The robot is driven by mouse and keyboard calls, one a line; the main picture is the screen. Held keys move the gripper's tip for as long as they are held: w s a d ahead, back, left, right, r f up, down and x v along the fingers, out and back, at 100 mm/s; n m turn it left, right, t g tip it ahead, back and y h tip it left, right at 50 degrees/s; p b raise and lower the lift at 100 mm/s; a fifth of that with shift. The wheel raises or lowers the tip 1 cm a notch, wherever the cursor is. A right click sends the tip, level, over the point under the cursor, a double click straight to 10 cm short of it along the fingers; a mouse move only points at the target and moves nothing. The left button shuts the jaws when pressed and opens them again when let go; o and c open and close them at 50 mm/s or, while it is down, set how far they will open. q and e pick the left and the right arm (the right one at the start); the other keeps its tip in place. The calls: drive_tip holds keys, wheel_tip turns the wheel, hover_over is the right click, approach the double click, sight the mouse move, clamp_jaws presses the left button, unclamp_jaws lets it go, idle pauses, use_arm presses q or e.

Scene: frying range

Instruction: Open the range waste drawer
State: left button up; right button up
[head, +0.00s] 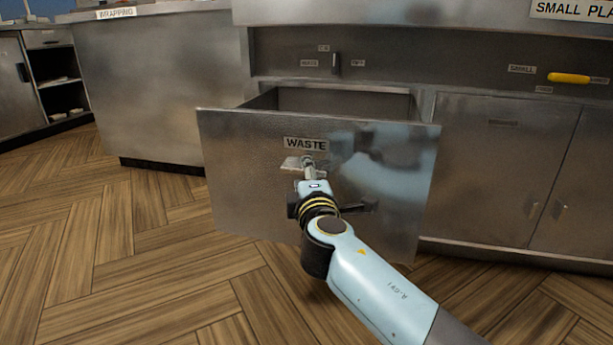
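The waste drawer (235,165) is a large steel drawer with a black-on-white WASTE label (306,144) on its front. It stands pulled out from the range, and part of its dark inside shows behind the top edge. Its small handle (291,163) is just below the label. My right gripper (308,170) is at the handle, pointing at the drawer front. The fingertips are small and overlap the handle, so I cannot tell whether they are closed on it. My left gripper is not in view.
Closed steel cabinet doors (503,165) stand right of the drawer. A yellow handle (569,78) and a dark switch (334,63) are on the panel above. A WRAPPING counter (165,90) stands at the left. The wooden floor (130,260) is clear at the front left.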

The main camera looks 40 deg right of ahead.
drive_tip(key=v, duration=0.7)
drive_tip(key=shift+s, duration=0.2)
drive_tip(key=shift+f, duration=0.1)
